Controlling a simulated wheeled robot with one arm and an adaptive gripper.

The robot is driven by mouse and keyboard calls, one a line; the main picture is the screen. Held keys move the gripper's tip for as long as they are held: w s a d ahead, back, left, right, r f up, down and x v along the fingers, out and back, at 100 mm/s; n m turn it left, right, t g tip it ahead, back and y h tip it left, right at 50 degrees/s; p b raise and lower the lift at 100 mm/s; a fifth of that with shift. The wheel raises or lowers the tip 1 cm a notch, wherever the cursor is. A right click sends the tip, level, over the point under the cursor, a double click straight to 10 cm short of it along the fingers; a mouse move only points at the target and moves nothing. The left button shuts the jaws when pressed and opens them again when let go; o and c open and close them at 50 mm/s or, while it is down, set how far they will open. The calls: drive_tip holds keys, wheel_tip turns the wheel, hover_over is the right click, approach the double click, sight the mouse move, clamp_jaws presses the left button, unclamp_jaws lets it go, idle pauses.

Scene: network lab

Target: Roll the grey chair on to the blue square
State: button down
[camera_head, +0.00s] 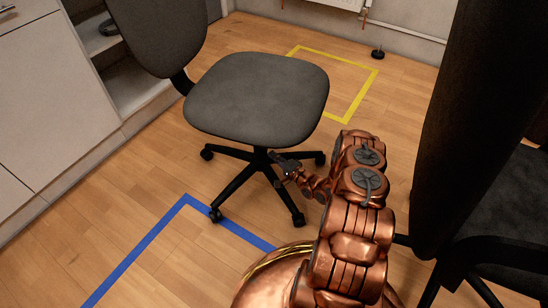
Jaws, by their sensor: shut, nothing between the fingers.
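The grey chair (258,97) is an office chair with a black five-legged wheeled base, standing upright on the wood floor. Its backrest (160,32) is at the upper left. The blue square (133,252) is a taped outline on the floor at the lower left; only its far corner and parts of two sides show. One chair leg reaches over the blue tape near that corner; most of the base stands beyond the outline. My gripper (283,163) is shut and empty, low beside the chair's central column under the seat. I cannot tell whether it touches the chair.
A yellow taped square (367,91) lies behind the chair. A darker chair (468,130) stands close at the right. White cabinets (60,95) with an open shelf line the left. A small black object (377,53) stands near the back wall. Floor inside the blue outline is clear where visible.

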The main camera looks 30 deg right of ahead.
drive_tip(key=w+d+b, duration=0.2)
drive_tip(key=d, duration=0.1)
drive_tip(key=shift+d, duration=0.2)
drive_tip(key=p+v, duration=0.3)
drive_tip(key=v, duration=0.7)
drive_tip(key=shift+a, duration=0.15)
